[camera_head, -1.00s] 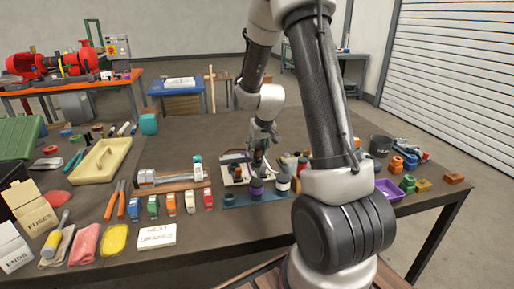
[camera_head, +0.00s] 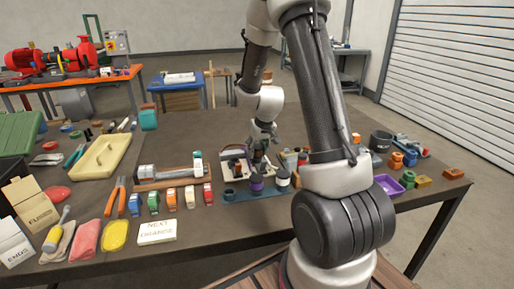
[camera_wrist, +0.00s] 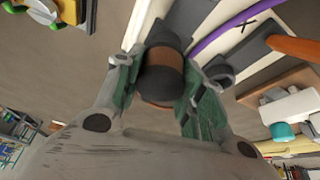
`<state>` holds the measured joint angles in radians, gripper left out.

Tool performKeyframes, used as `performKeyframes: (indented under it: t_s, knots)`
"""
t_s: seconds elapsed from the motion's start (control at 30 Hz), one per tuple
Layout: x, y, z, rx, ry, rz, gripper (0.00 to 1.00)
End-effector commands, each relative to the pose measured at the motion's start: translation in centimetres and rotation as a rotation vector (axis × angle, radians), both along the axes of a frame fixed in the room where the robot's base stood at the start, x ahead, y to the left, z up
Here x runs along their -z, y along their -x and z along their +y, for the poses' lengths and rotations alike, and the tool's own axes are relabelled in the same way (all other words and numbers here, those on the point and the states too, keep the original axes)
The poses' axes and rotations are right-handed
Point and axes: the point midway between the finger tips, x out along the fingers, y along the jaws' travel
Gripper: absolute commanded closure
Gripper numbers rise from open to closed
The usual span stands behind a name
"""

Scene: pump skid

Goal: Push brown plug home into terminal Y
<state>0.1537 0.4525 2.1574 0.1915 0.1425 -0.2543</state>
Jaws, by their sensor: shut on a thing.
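My gripper (camera_wrist: 160,80) is shut on the brown plug (camera_wrist: 162,60), a dark cylinder with a brown band, between its green-padded fingers. In the head view my gripper (camera_head: 260,157) is low over the white terminal board (camera_head: 228,173). The wrist view shows a pale board part (camera_wrist: 238,32) marked X with a purple lead across it, right of the plug. The plug's far end is hidden, so I cannot tell how deep it sits or see terminal Y's mark.
A blue holder (camera_head: 236,196) with a purple-banded plug (camera_head: 256,185) and a white-banded plug (camera_head: 282,181) stands in front of the board. Small bottles and blocks crowd its right. A clamp-like fixture (camera_head: 170,172) lies left. Bare tabletop (camera_head: 200,128) lies behind.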

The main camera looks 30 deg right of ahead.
Motion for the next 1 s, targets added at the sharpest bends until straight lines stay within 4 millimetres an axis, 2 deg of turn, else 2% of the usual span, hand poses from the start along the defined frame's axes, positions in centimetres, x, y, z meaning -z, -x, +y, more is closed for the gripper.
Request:
performKeyframes:
  t_s: [0.47,0.5,0.6,1.0]
  knots:
    - [0.56,0.0,-0.01,0.001,0.0,0.0,0.9]
    - [0.55,0.0,-0.01,0.001,0.0,0.0,0.56]
    - [0.55,0.0,0.0,0.001,0.0,0.0,0.38]
    - [0.05,0.15,0.01,0.0,0.0,-0.001,0.36]
